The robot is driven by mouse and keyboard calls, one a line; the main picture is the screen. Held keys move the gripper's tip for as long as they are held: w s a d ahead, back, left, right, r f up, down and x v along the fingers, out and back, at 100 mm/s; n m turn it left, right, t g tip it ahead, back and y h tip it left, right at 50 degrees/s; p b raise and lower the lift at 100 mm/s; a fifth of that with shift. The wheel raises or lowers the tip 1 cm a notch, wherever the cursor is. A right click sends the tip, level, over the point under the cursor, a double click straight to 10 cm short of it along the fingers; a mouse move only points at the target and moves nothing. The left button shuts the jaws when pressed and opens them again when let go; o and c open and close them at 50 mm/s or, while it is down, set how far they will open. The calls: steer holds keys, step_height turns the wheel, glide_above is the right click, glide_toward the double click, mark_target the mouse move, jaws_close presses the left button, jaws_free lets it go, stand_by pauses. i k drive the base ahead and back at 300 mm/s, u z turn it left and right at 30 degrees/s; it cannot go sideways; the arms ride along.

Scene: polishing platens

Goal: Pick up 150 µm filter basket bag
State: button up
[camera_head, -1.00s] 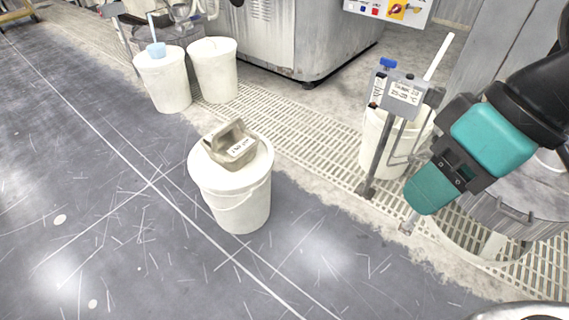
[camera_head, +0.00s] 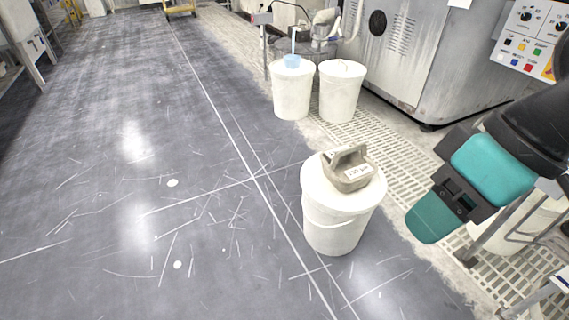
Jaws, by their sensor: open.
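The filter basket bag (camera_head: 347,168) is a beige-brown, squarish piece with a raised handle-like top and a white label whose small print looks like 150 µm. It rests on the lid of a white bucket (camera_head: 334,222) right of centre. My gripper (camera_head: 424,226), with teal and dark parts, is at the right, pointing down and left. It is open, and its fingertips are hard to make out. It is apart from the bag, to its right in the picture. Nothing is seen held in it.
Two white buckets stand behind, one (camera_head: 292,96) with a light blue item on top, the other (camera_head: 340,100) to its right. A grey metal machine (camera_head: 400,60) is at the back. Drain grating (camera_head: 395,150) runs beside the bucket. The scratched dark floor (camera_head: 130,200) at left is open.

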mark_target(349, 167)
steer(key=u, duration=0.5)
steer(key=i, duration=1.15)
steer(key=z, duration=0.2)
